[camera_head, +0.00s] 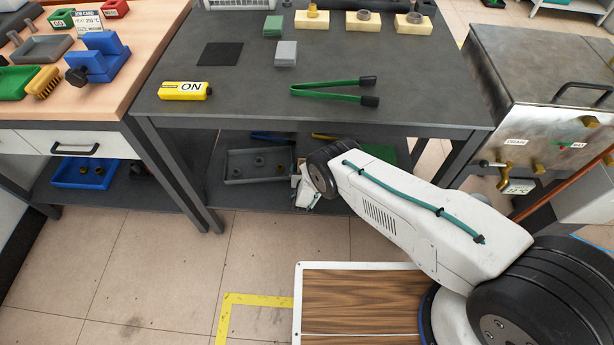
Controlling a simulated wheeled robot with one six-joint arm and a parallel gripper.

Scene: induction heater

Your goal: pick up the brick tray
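No tray is clearly marked as the brick tray. A grey shallow tray (232,181) with a few small dark round parts sits on the lower shelf under the dark table. Three cream bricks (312,20) with metal pieces on top stand at the table's back edge. My arm reaches down and left to the lower shelf. My gripper (306,192) is just right of the grey tray, low at the shelf's front and partly hidden by my wrist. Its fingers are too small and covered to tell if they are open, or whether they touch the tray.
Green-handled tongs (335,90), a yellow ON device (186,91) and a grey block (286,53) lie on the dark table (240,110). Its top overhangs the shelf (230,205). A metal tank (540,90) stands right. A blue tray (84,173) is under the left bench.

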